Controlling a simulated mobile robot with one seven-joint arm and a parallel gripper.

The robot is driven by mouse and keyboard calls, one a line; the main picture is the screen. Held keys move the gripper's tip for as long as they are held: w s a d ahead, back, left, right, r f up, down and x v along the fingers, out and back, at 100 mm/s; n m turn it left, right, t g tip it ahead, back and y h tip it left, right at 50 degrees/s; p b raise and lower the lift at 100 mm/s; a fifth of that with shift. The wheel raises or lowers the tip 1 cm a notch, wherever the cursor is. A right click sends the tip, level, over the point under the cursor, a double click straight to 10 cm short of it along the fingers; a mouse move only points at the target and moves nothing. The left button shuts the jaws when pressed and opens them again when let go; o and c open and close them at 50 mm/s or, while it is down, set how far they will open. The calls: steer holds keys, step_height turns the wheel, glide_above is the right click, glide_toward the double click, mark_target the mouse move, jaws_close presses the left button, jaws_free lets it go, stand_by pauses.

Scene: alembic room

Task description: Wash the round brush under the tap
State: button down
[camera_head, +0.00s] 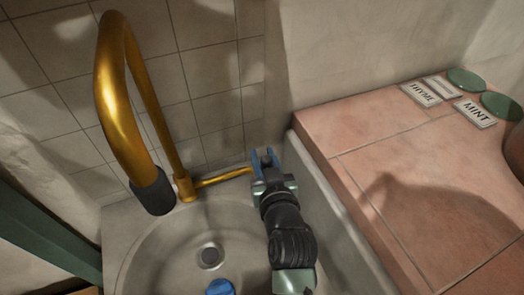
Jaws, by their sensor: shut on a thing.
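The brass tap (113,91) rises from the back of the stone basin and arches over, its dark nozzle (153,191) pointing down. No water shows at the nozzle. A thin brass lever (222,178) runs right from the tap's foot to my gripper (266,158). My gripper, with blue fingers, is shut at the lever's end, by the back right rim of the basin (150,247). The fingers hide that end. A round blue thing (220,287), perhaps the brush, is in the basin at the bottom edge, partly cut off.
A dark drain (209,256) is in the basin floor. A terracotta tiled counter (400,185) stands to the right, with THYME (421,95) and MINT (475,113) labels and green round lids (501,106). A tiled wall (215,65) closes the back.

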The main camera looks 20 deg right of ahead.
steer(key=c, duration=0.6)
jaws_free()
steer(key=p+v, duration=0.4)
steer(key=v, duration=0.9)
